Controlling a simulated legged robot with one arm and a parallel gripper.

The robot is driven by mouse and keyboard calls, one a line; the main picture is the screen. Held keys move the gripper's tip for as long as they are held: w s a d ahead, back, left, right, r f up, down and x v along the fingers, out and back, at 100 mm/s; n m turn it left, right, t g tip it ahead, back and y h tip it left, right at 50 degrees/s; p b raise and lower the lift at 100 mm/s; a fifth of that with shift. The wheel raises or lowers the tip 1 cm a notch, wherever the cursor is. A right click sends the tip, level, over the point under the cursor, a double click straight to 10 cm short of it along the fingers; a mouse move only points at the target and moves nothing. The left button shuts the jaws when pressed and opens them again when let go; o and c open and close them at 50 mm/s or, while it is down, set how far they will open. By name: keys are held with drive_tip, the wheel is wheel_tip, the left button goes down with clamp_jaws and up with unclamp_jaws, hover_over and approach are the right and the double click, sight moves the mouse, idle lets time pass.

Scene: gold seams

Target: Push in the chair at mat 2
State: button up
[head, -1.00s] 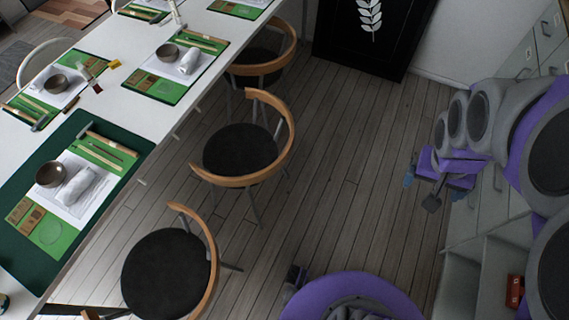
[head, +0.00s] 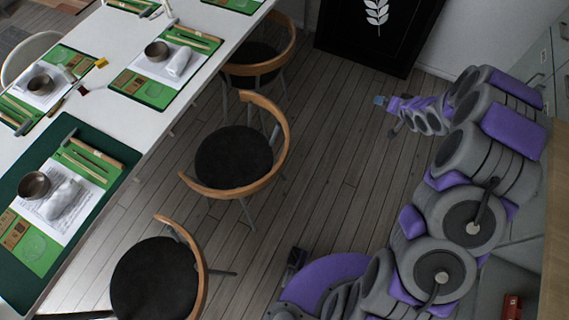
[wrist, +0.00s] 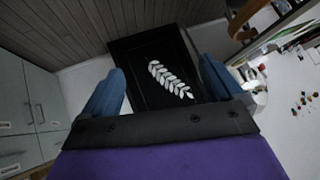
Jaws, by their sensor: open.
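Three chairs with black round seats and curved wooden backs stand along the right side of the white table (head: 150,118) in the head view. The middle chair (head: 234,157) stands out from the table edge, with floor showing between. The near chair (head: 155,280) is cut by the bottom edge, and the far chair (head: 252,62) is closer to the table. Green mats (head: 160,75) lie on the table; I can read no numbers on them. My gripper (head: 381,101) is open and empty, right of the chairs and apart from them. Its blue fingers show in the wrist view (wrist: 162,72).
A black panel with a white leaf design (head: 365,40) leans at the back wall; it also shows in the wrist view (wrist: 150,85). Grey cabinets (head: 535,75) line the right side. The wooden floor (head: 330,170) between chairs and my arm is clear.

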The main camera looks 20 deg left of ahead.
drive_tip(key=s+a+f+y, duration=0.2)
drive_tip(key=a+f+y, duration=0.25)
drive_tip(key=f, duration=0.45)
drive_tip(key=m+g+y, duration=0.2)
drive_tip(key=g+y, duration=0.4)
drive_tip(key=y, duration=0.4)
approach(281, 164)
drive_tip(key=d+f, duration=0.2)
drive_tip(key=d, duration=0.3)
drive_tip(key=shift+h, duration=0.25)
drive_tip(key=a, duration=0.4)
drive_tip(key=w+a+b, duration=0.1)
drive_tip(key=a, duration=0.4)
drive_tip(key=w+a+b, duration=0.1)
drive_tip(key=a, duration=0.4)
drive_tip(key=shift+a+f, duration=0.2)
drive_tip(key=shift+a, duration=0.05)
drive_tip(key=shift+w+a+r, duration=0.1)
drive_tip(key=shift+w+a, duration=0.05)
drive_tip(key=shift+a, duration=0.45)
drive_tip(key=shift+c, duration=0.4)
clamp_jaws()
drive_tip(key=shift+d, duration=0.1)
